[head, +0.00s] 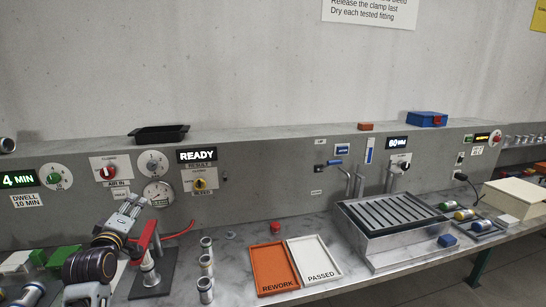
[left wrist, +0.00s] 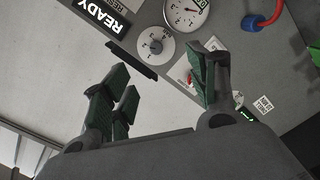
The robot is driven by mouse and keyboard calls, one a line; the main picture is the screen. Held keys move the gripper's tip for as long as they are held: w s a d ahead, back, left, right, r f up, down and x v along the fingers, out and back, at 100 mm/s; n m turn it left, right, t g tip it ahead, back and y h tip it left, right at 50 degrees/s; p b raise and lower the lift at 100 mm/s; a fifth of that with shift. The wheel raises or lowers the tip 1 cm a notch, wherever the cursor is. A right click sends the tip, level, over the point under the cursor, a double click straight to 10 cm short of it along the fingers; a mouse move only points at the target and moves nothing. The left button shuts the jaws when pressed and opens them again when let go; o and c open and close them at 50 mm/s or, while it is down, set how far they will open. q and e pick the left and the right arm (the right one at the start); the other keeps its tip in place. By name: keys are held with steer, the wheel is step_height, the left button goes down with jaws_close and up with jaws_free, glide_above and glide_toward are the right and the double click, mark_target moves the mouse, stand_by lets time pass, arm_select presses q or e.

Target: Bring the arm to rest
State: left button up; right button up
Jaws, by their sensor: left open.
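My left gripper (head: 135,204) is raised above the left part of the bench in the head view, in front of the wall panel. In the left wrist view its two dark green-padded fingers (left wrist: 165,88) stand wide apart with nothing between them. Beside and partly behind it in the head view is a red clamp (head: 146,238) on a dark base plate (head: 152,288), with a metal fitting (head: 149,270) under it. My left arm hides part of this area. My right gripper does not show.
Metal fittings (head: 206,262) stand in a row beside an orange REWORK tray (head: 254,262) and a white PASSED tray (head: 294,250). A slatted metal basin (head: 369,258) is farther right. The panel carries gauges and a READY display (head: 197,155); a black tray (head: 159,134) sits on its ledge.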

arm_select(q)
steer(key=s+d+f+m+g+h, duration=0.1)
steer(key=s+d+f+m+g, duration=0.35)
steer(key=f, duration=0.45)
steer(key=s+d+f+m+g+h, duration=0.2)
steer(key=s+d+f+m, duration=0.2)
steer(key=s+d+f, duration=0.45)
steer(key=s+d+f+m+g, duration=0.3)
steer(key=s+f+m, duration=0.1)
steer(key=s+f, duration=0.4)
steer(key=s+d+f+m+g, duration=0.3)
steer(key=s+d+f+g, duration=0.15)
steer(key=s, duration=0.55)
step_height(320, 180, down, 34)
steer(key=s, duration=0.3)
steer(key=s+a+f+g, duration=0.1)
steer(key=s+a+f, duration=0.1)
steer(key=s+f, duration=0.7)
steer(key=s+a+f, duration=0.3)
steer(key=s+f, duration=0.7)
steer(key=s, duration=0.2)
steer(key=shift+s+f+m+g+h, duration=0.2)
steer(key=shift+s+m+g+h, duration=0.1)
steer(key=shift+s+m+g, duration=0.1)
